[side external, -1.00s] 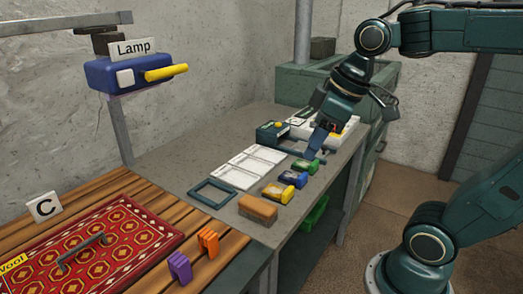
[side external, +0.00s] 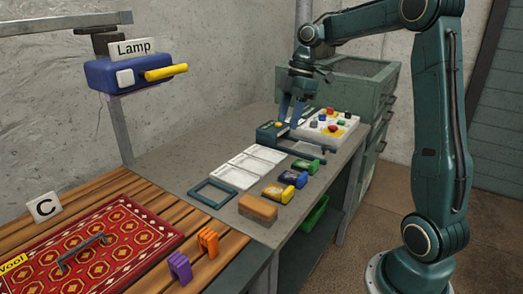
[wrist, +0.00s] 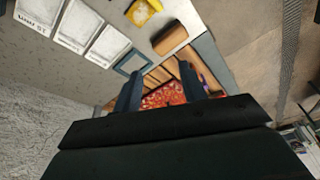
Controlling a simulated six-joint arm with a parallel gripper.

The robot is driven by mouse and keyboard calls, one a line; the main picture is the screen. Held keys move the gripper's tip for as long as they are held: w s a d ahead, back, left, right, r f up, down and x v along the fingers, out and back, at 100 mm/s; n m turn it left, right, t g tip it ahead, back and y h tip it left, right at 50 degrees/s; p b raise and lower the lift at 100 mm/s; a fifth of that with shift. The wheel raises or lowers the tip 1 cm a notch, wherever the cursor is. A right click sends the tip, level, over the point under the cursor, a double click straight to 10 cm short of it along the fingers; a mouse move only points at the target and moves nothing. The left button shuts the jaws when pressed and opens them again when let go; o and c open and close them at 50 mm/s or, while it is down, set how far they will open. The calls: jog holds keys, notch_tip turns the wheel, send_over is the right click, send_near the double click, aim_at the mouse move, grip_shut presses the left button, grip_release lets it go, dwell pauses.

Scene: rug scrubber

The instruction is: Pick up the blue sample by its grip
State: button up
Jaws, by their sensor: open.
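The blue sample (side external: 293,179) lies on the grey bench in the side view, between a yellow sample (side external: 277,192) and a green sample (side external: 306,166). Its small grip is too small to make out clearly. My gripper (side external: 290,118) is open and empty, above the bench beyond the samples, by the dark teal device (side external: 268,133). It is well apart from the blue sample. In the wrist view its two fingers (wrist: 160,88) stand apart with nothing between them. The blue sample does not show in the wrist view.
White trays (side external: 252,166) and a teal frame (side external: 213,193) lie left of the samples. A brown block (side external: 257,207) sits in front. A white panel with coloured knobs (side external: 328,125) stands at the back. The blue lamp (side external: 122,76) hangs at left above the rug (side external: 95,238).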

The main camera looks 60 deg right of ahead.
jog(key=d+f+n, duration=0.3)
jog(key=d+f, duration=0.2)
jog(key=d, duration=0.2)
jog(key=s+d+f+n+g+y, duration=0.1)
jog(key=d+f, duration=0.3)
jog(key=d, duration=0.4)
jog(key=shift+f+n+y, duration=0.3)
jog(key=shift+f+n, duration=0.1)
jog(key=shift+n, duration=0.5)
jog(key=shift+f, duration=0.1)
send_over(303, 175)
jog(key=d, duration=0.2)
jog(key=shift+d+f, duration=0.1)
jog(key=shift+f, duration=3.75)
jog(key=shift+x, duration=2.6)
jog(key=shift+d, duration=0.1)
grip_shut()
